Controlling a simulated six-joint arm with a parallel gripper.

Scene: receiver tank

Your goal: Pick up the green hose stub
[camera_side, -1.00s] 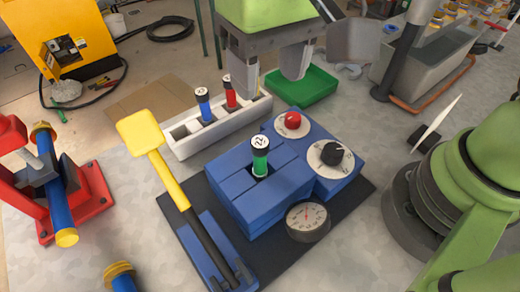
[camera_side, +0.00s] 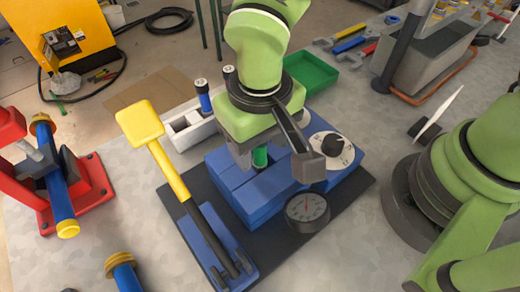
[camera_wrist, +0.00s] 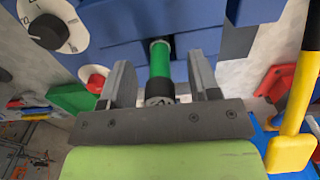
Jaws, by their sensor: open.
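The green hose stub (camera_side: 260,158) stands upright in the blue block (camera_side: 238,205). Only its lower green part shows in the side view, because my gripper (camera_side: 257,148) covers its top. In the wrist view the green stub (camera_wrist: 160,60) with its dark cap lies between the two grey fingers of my gripper (camera_wrist: 161,72). The fingers are open, one on each side of it, with a visible gap on both sides. The blue block (camera_wrist: 195,45) is beyond the fingertips.
A yellow-headed lever (camera_side: 165,165) stands to the left. A white rack (camera_side: 190,130) with capped stubs and a green tray (camera_side: 312,72) are behind.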

